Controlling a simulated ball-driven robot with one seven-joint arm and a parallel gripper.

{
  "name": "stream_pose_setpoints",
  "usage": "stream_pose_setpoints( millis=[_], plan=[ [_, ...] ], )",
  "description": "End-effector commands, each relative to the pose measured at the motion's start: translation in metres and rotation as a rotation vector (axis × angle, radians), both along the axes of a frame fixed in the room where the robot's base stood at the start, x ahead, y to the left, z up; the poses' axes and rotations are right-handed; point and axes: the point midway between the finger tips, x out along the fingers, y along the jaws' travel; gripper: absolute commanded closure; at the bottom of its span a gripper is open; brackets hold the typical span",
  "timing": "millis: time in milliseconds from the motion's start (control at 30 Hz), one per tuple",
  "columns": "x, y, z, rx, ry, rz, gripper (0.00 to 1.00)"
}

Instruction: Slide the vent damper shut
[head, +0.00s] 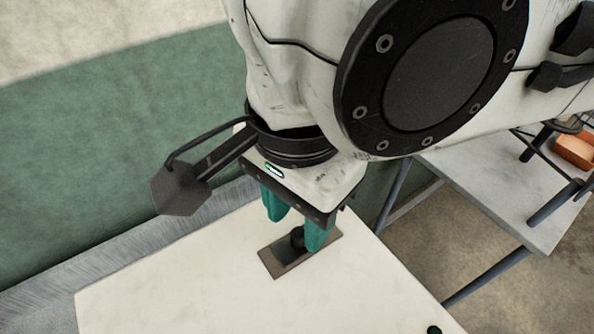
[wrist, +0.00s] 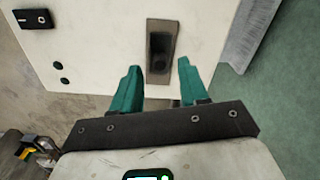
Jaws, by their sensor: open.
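The vent damper (head: 275,261) is a small brownish plate with a dark slot, set in the top of a white cabinet (head: 180,275). A dark round knob (head: 297,236) stands on it. The damper also shows in the wrist view (wrist: 153,26), with the knob (wrist: 160,67) toward its near end. My gripper (head: 294,232) has two teal fingers and is open right over the damper. In the wrist view the fingers (wrist: 159,65) appear on either side of the knob, with gaps visible. I cannot tell whether either finger touches it. The right finger partly hides the plate in the head view.
A black switch panel (wrist: 33,18) and dark buttons (wrist: 60,72) are on the white cabinet. A grey table (head: 490,195) with an orange object (head: 575,150) stands to the right. A green wall (head: 100,130) rises behind. The cabinet top around the damper is clear.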

Motion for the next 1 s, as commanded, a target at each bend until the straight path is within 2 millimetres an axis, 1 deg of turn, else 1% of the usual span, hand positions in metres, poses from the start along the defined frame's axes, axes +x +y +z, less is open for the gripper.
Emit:
stream_pose_setpoints(
  millis=[33, 100, 200, 333, 567, 667, 1000],
  plan=[
    [0.0, 0.0, -0.008, -0.001, 0.001, 0.0, 0.56],
    [0.0, 0.0, -0.016, 0.0, 0.001, 0.0, 0.56],
    [0.0, 0.0, -0.024, 0.0, 0.0, 0.001, 0.56],
    [0.0, 0.0, -0.029, 0.001, -0.001, 0.001, 0.56],
    [0.0, 0.0, -0.029, 0.002, -0.001, 0.001, 0.56],
    [0.0, 0.0, -0.029, 0.002, -0.001, 0.001, 0.64],
    [0.0, 0.0, -0.029, 0.002, -0.001, 0.001, 0.96]
  ],
)
